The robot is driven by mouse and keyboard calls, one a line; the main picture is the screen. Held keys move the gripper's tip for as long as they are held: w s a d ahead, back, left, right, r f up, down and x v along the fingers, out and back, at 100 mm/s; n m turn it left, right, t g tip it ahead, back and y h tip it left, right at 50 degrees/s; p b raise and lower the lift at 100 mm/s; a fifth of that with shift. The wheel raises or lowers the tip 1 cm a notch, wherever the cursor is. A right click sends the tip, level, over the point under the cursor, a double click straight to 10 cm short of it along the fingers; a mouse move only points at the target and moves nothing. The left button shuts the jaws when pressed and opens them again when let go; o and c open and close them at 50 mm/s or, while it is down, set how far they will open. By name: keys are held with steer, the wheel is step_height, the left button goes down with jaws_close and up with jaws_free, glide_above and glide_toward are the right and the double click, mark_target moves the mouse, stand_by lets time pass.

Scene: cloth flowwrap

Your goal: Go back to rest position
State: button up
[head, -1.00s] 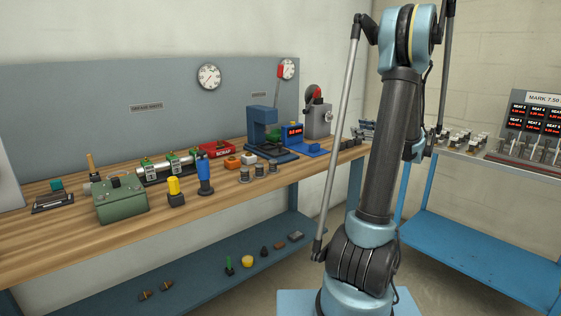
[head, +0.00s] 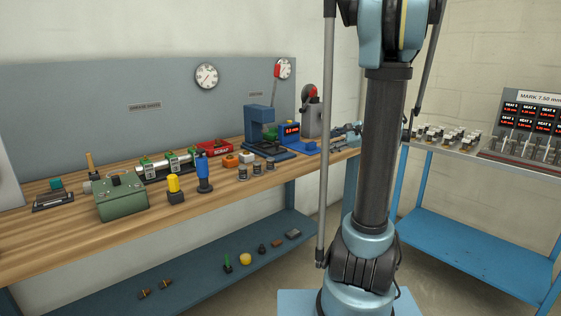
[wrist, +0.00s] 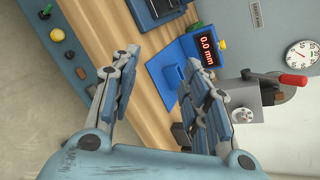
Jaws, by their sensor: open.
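My gripper (wrist: 165,78) shows in the wrist view with its two jointed fingers spread apart and nothing between them. It hangs over the front edge of the wooden bench (wrist: 100,22), near a blue plate in front of the digital gauge (wrist: 206,51). I cannot tell how far above the bench it is. In the head view my arm stands upright right of centre, and part of my gripper (head: 345,133) shows beside it at the far right end of the bench.
The bench holds a green box (head: 121,200), a blue press (head: 259,128), a red scrap bin (head: 214,148) and several small parts. A blue-framed table (head: 470,225) with metal parts and a display (head: 531,110) stands right.

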steer(key=s+a+f+n+g+h, duration=0.1)
steer(key=s+a+f+n+g, duration=0.15)
steer(key=s, duration=0.35)
steer(key=s+a+f+n+g+h, duration=0.1)
steer(key=s+a+f+n+h, duration=0.15)
steer(key=s, duration=0.45)
steer(key=s+a+f+n+g+h, duration=0.1)
steer(key=s+a+f+n, duration=0.1)
steer(key=s+f+n, duration=0.3)
steer(key=s+d+f+n+g+h, duration=0.1)
steer(key=s+d+f+n+h, duration=0.1)
steer(key=s, duration=0.6)
steer(key=s+d+f+n+g+h, duration=0.1)
steer(key=s+d+f+n+h, duration=0.2)
steer(key=s, duration=0.5)
step_height(320, 180, down, 2)
steer(key=shift+s+d+f+n+h, duration=0.1)
steer(key=shift+s+d+n+h, duration=0.25)
steer(key=shift+d+n, duration=0.35)
steer(key=shift+a, duration=0.1)
steer(key=shift+w+f, duration=0.2)
steer(key=shift+w, duration=0.3)
